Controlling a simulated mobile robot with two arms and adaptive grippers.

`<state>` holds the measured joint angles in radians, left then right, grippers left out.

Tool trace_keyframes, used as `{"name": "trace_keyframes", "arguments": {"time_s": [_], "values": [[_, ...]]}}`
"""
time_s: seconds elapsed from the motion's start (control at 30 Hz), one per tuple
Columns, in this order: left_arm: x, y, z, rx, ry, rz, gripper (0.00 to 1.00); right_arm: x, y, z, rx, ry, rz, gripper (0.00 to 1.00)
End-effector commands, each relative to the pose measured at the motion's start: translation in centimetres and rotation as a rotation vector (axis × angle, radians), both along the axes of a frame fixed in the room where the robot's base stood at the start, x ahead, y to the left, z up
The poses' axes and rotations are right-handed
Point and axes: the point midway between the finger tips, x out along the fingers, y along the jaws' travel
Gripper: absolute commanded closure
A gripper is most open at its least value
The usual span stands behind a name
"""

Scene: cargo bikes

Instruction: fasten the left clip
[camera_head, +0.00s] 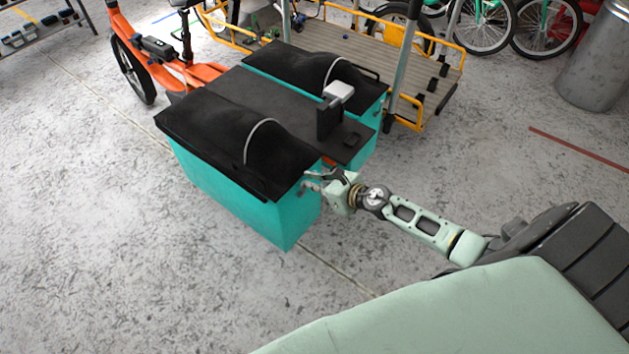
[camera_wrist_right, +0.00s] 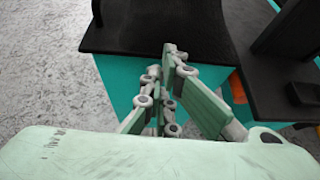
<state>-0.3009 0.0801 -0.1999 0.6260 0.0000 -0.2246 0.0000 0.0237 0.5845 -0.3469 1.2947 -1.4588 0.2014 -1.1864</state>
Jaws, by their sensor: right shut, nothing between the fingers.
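The left teal bag (camera_head: 240,205) hangs on the near side of an orange cargo bike's rear rack, with a black lid (camera_head: 205,125) over its top. My right gripper (camera_head: 309,181) is shut and empty at the bag's right end, just below the lid's edge. In the right wrist view the gripper (camera_wrist_right: 165,62) shows in front of the teal side (camera_wrist_right: 115,78) and the black lid (camera_wrist_right: 160,25). I cannot make out the left clip; the gripper may cover it. I cannot tell whether the fingers touch the bag. My left gripper is not in view.
The black rack deck (camera_head: 250,95) lies between the left bag and a second teal bag (camera_head: 365,135). A black post with a white block (camera_head: 338,93) stands at its end. A wooden cart with yellow rails (camera_head: 425,80) stands behind. The floor in front is clear.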

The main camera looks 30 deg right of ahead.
Motion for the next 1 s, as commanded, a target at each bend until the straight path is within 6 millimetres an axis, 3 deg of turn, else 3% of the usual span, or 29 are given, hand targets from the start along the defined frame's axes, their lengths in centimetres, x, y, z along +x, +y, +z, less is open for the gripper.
{"name": "trace_keyframes", "arguments": {"time_s": [1.0], "values": [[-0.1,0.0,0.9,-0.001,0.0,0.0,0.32,2.0,0.8,1.1,0.0,-0.004,0.0,1.0]]}}
